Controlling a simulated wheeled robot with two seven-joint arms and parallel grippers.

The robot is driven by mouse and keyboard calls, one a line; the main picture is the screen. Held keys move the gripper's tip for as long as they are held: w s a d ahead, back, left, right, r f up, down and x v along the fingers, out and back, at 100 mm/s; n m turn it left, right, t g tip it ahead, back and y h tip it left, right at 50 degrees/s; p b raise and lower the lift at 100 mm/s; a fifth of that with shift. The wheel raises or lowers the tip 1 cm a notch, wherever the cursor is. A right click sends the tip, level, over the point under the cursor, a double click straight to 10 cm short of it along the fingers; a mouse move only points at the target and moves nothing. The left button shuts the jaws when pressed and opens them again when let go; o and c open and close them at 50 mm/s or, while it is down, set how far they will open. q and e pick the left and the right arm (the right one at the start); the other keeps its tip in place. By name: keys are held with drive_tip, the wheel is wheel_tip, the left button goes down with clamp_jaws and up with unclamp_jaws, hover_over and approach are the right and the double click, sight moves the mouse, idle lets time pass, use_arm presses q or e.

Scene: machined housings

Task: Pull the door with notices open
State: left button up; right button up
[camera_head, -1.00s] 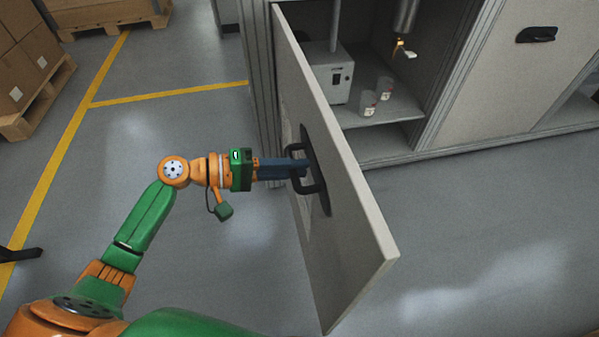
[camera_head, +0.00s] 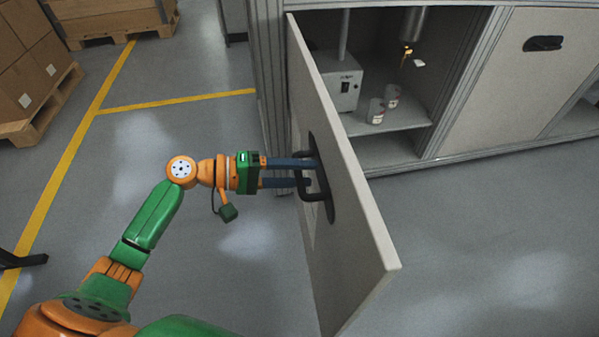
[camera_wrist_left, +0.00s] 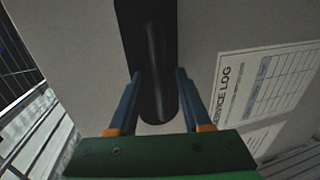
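The door with notices (camera_head: 345,215) stands swung wide open from the cabinet, seen nearly edge-on in the head view. Its black handle (camera_head: 318,185) faces my left gripper (camera_head: 310,172). In the left wrist view the handle (camera_wrist_left: 155,75) runs between the two blue fingers (camera_wrist_left: 157,95), which are apart with gaps on both sides. A "SERVICE LOG" notice (camera_wrist_left: 265,85) is on the door to the right of the handle, with part of a second sheet below it. My left gripper is open around the handle. My right gripper is not in view.
Inside the cabinet are a white device (camera_head: 340,90) and two small cups (camera_head: 377,110) on a shelf. A second door (camera_head: 500,85) to the right is closed. Boxes on a pallet (camera_head: 35,120) stand at the far left. The floor around the door is clear.

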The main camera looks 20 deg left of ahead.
use_arm(q)
drive_tip(key=shift+s, duration=0.1)
drive_tip(key=v, duration=0.7)
drive_tip(key=shift+b, duration=0.35)
